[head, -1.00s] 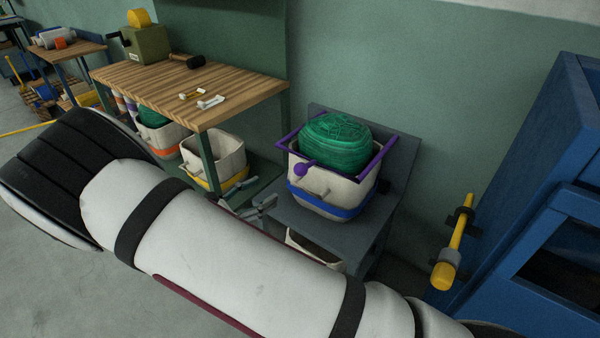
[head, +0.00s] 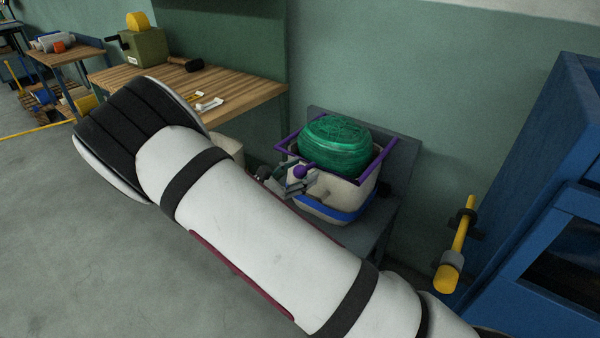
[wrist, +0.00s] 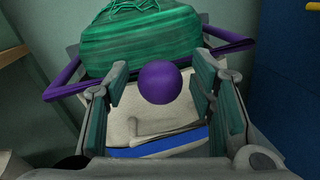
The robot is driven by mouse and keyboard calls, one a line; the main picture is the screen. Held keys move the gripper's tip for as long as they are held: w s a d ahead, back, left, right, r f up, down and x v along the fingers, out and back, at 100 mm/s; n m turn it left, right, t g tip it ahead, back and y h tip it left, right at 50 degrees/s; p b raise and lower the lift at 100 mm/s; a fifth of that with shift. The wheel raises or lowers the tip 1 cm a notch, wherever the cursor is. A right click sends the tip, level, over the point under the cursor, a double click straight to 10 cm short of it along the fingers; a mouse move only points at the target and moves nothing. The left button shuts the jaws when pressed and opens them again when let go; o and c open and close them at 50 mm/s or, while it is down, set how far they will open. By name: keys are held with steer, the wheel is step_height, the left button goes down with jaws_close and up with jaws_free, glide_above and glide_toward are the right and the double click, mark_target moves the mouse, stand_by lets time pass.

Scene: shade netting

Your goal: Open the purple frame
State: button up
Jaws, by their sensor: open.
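The purple frame (head: 366,177) lies around the top rim of a white bin (head: 350,193) with a blue band, on a grey stand. Its round purple knob (head: 300,171) is at the front and also shows in the wrist view (wrist: 160,83). Green netting (head: 335,145) is heaped inside the frame and bulges above it. My gripper (head: 299,182) is at the knob. In the wrist view my gripper (wrist: 162,95) is open, with one finger on each side of the knob and a visible gap to both. Part of the bin front is hidden behind my gripper in the head view.
The grey stand (head: 402,160) has a raised back against the green wall. A wooden workbench (head: 240,90) with tools is at left. Open floor lies at lower left.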

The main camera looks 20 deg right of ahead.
jaws_close()
steer(key=shift+r, duration=0.1)
